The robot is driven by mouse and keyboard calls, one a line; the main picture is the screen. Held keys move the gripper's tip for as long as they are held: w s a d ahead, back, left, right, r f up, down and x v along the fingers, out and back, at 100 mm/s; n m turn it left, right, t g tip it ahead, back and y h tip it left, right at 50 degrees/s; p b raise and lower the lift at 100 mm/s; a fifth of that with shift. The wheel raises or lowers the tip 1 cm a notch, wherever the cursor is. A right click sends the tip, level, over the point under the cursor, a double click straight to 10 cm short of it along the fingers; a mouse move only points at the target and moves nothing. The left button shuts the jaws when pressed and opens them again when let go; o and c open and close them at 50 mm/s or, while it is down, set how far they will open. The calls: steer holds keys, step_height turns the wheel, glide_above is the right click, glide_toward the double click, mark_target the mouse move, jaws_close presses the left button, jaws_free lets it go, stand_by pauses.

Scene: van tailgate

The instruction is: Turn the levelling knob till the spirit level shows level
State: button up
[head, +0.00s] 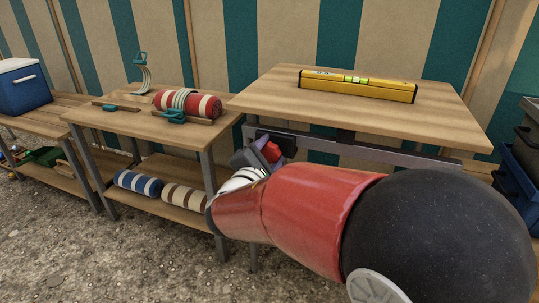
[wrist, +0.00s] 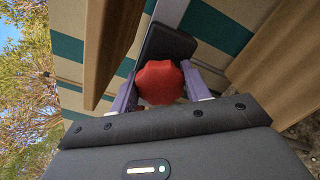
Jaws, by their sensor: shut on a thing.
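A yellow spirit level (head: 357,86) lies on the wooden top of the right-hand table (head: 290,88). Its green vial shows near the middle, but the bubble is too small to read. The red levelling knob (head: 271,152) sits under the table's left front corner. My gripper (head: 262,150) is at the knob, below the tabletop edge. In the wrist view the red lobed knob (wrist: 160,82) is between the two purple fingers of my gripper (wrist: 160,92), which are shut on it. A dark plate shows behind the knob.
A lower table (head: 95,116) on the left holds a red striped roll (head: 188,103) and straps with teal buckles. Rolled striped cloths (head: 138,183) lie on its shelf. A blue cooler (head: 22,86) stands at far left, dark blue crates (head: 515,175) at far right.

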steer(key=shift+f+m, duration=0.1)
steer(key=shift+m, duration=0.2)
steer(key=o, duration=1)
steer(key=v, duration=0.7)
steer(key=shift+s+a+p, duration=0.2)
steer(key=shift+s+p, duration=0.15)
